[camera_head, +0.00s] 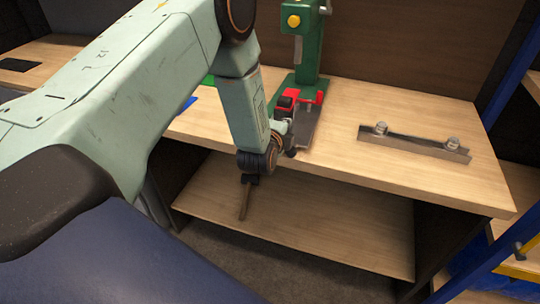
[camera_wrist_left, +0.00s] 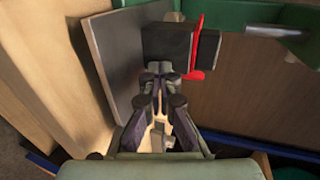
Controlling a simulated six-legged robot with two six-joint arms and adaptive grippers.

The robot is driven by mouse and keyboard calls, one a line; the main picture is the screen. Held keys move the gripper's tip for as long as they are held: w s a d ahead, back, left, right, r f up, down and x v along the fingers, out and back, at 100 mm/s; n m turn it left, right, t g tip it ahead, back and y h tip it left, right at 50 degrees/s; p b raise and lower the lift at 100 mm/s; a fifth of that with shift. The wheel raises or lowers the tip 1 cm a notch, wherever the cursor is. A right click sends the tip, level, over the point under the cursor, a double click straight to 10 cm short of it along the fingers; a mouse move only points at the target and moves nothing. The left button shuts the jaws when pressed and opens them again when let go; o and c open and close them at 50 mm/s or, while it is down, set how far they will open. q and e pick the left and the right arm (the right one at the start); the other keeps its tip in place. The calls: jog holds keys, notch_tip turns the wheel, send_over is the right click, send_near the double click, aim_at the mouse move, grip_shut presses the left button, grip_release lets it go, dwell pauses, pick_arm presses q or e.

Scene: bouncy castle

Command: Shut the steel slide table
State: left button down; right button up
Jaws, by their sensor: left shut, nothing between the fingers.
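The steel slide table is most likely the flat grey plate (camera_head: 307,128) at the foot of the green press, on the wooden bench. It also shows in the left wrist view, where the grey plate (camera_wrist_left: 115,60) stands left of the fingers. A black block with a red part (camera_head: 287,101) sits beside the plate. My left gripper (camera_wrist_left: 162,80) is shut and empty, its tips close to the black block (camera_wrist_left: 166,46); I cannot tell whether they touch. In the head view my wrist partly hides this spot. My right gripper is not in view.
The green press (camera_head: 310,45) rises behind the plate. A steel bar with two knobs (camera_head: 415,147) lies on the bench (camera_head: 365,178) to the right. A lower shelf (camera_head: 320,225) runs under the bench. Blue frame posts (camera_head: 512,75) stand at the right.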

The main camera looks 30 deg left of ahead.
aim_at(288, 117)
pick_arm(q)
jog(key=w, duration=0.2)
jog(key=w+a+b, duration=0.1)
jog(key=w, duration=0.1)
jog(key=shift+w, duration=0.3)
jog(key=shift+r, duration=0.1)
